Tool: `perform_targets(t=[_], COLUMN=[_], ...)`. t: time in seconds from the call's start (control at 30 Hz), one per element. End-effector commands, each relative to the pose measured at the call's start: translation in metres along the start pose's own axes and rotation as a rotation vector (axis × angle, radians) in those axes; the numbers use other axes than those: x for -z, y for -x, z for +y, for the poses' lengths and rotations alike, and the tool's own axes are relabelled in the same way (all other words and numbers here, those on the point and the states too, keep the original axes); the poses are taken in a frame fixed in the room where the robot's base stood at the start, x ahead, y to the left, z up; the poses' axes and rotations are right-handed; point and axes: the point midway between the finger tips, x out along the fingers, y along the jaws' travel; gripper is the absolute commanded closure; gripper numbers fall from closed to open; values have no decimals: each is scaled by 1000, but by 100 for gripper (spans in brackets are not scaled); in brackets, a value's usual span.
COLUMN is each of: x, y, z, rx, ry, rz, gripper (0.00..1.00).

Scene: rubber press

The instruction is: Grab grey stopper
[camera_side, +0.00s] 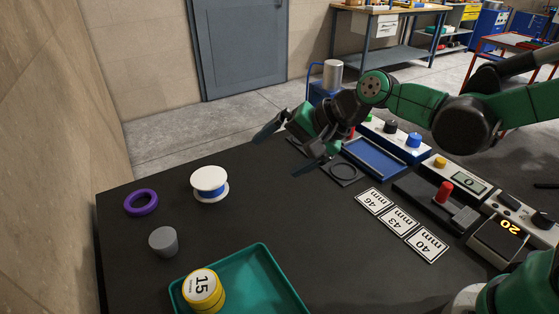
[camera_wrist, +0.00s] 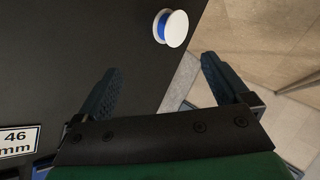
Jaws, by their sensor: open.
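The grey stopper (camera_side: 163,241) is a small tapered cup shape standing on the black table at the left in the side view. It is out of sight in the wrist view. My gripper (camera_side: 288,150) is open and empty, raised above the far part of the table, well to the right of and beyond the stopper. In the wrist view the two fingers of my gripper (camera_wrist: 158,82) are spread wide with nothing between them.
A white spool with blue winding (camera_side: 209,184) and a purple ring (camera_side: 141,202) lie near the stopper. Label cards (camera_side: 399,221) and button boxes (camera_side: 398,139) fill the right side. The table's middle is clear.

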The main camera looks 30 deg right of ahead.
Motion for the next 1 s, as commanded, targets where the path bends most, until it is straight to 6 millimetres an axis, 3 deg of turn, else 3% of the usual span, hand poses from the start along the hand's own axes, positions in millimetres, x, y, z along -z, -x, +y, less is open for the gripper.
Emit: perform_targets(t=[0.23,0.4,0.5,0.7,1.0], x=[-37,-72,-91,-111,-127], y=[-81,-128,-147,-164,-195], z=[-33,-34,-30,-21,-33], rx=[111,102,75,28,20], ry=[-590,-983,-1165,-1359,-1379], rz=[-244,-436,-529,-628,-639], gripper=[5,5,5,5,5])
